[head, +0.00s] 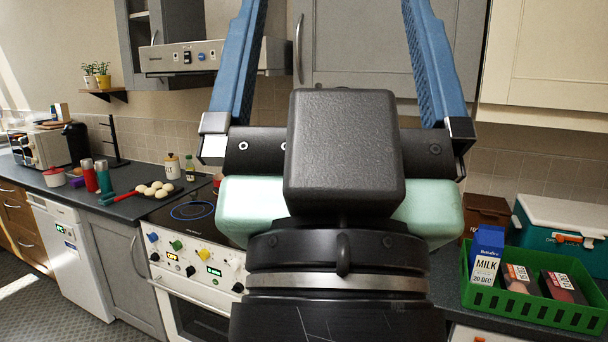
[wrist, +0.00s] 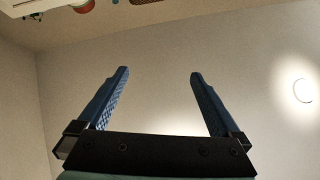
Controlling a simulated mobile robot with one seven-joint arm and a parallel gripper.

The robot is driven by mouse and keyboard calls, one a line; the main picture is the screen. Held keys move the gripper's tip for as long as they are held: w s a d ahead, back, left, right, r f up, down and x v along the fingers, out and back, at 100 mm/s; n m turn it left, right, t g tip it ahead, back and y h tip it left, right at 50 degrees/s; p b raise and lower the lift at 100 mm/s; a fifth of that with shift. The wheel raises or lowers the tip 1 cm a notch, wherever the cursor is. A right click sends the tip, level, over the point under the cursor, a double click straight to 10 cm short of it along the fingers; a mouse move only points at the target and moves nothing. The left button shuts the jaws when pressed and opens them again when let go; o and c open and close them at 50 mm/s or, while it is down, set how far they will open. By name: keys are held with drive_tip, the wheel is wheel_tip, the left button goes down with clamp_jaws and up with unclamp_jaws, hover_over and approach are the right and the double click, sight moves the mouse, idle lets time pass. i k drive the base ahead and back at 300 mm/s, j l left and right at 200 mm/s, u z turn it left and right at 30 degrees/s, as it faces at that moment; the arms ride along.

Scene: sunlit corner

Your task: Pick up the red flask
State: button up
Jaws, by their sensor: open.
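The red flask (head: 90,178) stands upright on the dark left counter in the head view, with a grey cap. A teal flask (head: 104,178) stands close on its right. My gripper (head: 335,8) is raised large in the middle of the head view, far to the right of the flask and apart from it. Its two blue fingers are spread wide with nothing between them. In the wrist view the open fingers (wrist: 160,74) point towards a plain pale surface. I cannot make out the red flask in the wrist view.
A white and pink pot (head: 54,178) stands left of the flasks. Several eggs (head: 158,188), a red-handled utensil (head: 116,198) and a green bottle (head: 190,168) lie or stand to their right. A green crate (head: 530,312) holds a milk carton (head: 487,255). Cabinets hang above.

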sight(86, 165)
drive_tip(key=i+j+u, duration=0.3)
drive_tip(key=i+j, duration=0.25)
drive_tip(key=j, duration=0.5)
drive_tip(key=i+j+u, duration=0.25)
drive_tip(key=i+j, duration=0.4)
drive_tip(key=j, duration=0.3)
drive_tip(key=i+j+u, duration=0.3)
drive_tip(key=i+j, duration=0.45)
